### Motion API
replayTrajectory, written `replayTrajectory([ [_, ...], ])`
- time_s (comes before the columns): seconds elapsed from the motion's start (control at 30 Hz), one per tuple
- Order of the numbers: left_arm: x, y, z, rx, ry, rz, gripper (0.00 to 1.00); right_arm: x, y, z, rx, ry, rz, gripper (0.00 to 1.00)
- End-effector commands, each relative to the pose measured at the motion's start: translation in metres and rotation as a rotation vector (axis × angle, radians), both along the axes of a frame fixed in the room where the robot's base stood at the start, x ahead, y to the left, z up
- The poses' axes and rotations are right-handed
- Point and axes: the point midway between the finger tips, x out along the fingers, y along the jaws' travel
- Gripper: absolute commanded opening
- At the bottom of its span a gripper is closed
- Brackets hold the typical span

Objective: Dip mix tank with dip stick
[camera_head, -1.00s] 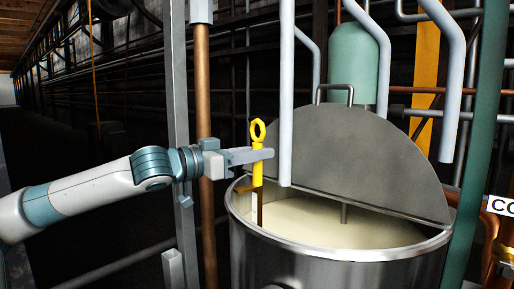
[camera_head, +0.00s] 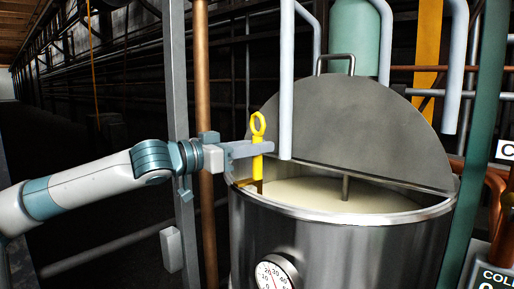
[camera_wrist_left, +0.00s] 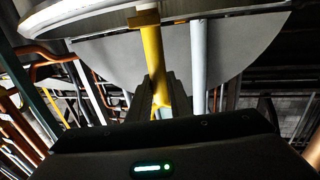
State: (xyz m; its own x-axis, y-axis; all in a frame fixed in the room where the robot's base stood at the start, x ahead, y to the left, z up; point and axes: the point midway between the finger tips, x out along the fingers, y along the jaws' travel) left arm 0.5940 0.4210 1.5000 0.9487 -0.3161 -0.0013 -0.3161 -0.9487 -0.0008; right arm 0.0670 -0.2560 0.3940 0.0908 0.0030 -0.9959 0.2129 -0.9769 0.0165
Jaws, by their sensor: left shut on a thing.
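The yellow dip stick (camera_head: 257,125) has a ring at its top and stands upright at the left side of the mix tank (camera_head: 340,235). My left gripper (camera_head: 262,148) is shut on it just below the ring. Its lower part drops inside the near left rim, and its bottom end is hidden. The round steel tank is open at the front and shows pale liquid (camera_head: 315,195). A raised grey half lid (camera_head: 350,130) stands behind it. In the left wrist view the stick (camera_wrist_left: 153,55) runs from between my fingers toward the tank rim. My right gripper is not in view.
A pale vertical pipe (camera_head: 286,80) hangs close to my left fingertips. A grey post (camera_head: 179,100) and copper pipe (camera_head: 201,70) stand left of the tank. A round gauge (camera_head: 276,275) sits on its front. A green pipe (camera_head: 482,140) rises at the right.

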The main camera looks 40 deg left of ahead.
Motion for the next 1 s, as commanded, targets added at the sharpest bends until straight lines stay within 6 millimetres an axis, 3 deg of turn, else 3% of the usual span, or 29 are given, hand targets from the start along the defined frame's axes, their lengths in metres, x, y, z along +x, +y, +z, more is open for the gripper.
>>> replayTrajectory([
  [1.0, -0.0001, 0.0, -0.0083, 0.0, -0.001, 0.0, 0.0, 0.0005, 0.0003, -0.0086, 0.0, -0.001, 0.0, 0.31],
])
